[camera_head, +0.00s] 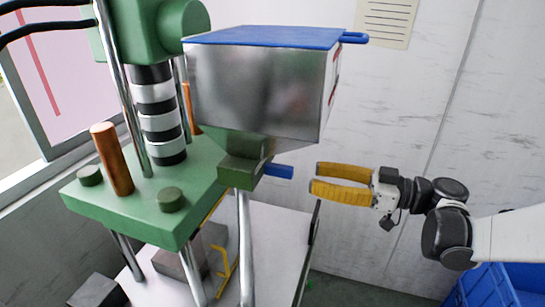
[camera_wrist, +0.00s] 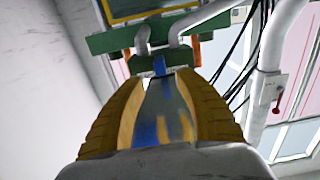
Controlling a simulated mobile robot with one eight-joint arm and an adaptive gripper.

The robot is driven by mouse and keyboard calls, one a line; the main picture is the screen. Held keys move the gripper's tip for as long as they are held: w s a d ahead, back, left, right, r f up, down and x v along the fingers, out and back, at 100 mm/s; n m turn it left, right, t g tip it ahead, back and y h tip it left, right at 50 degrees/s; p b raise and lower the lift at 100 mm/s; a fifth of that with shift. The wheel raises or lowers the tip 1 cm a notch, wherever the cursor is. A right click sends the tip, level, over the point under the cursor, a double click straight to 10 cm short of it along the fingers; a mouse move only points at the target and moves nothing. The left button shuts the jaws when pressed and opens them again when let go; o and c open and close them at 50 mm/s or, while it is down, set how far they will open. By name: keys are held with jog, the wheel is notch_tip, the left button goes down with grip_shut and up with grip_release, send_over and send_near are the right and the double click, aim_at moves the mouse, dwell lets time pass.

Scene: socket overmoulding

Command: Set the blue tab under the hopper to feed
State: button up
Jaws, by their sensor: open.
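The blue tab (camera_head: 279,171) sticks out to the right from the green block (camera_head: 240,172) under the metal hopper (camera_head: 258,85). My gripper (camera_head: 314,178) has yellow padded fingers and is open, just right of the tab and roughly level with it, with a small gap between them in the head view. In the wrist view the tab (camera_wrist: 159,65) shows ahead, between and beyond my two fingertips (camera_wrist: 160,82). Nothing shows held between the fingers.
The hopper has a blue lid with a handle (camera_head: 353,38). A green machine plate (camera_head: 155,190) with steel columns stands at left. A white table (camera_head: 270,240) lies below, and a blue crate (camera_head: 490,290) stands at lower right.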

aim_at(265, 167)
jog(key=b+x, duration=0.1)
jog(key=x, duration=0.9)
jog(key=shift+w+a, duration=0.1)
jog(key=shift+a, duration=0.25)
jog(key=shift+d, duration=0.1)
grip_shut()
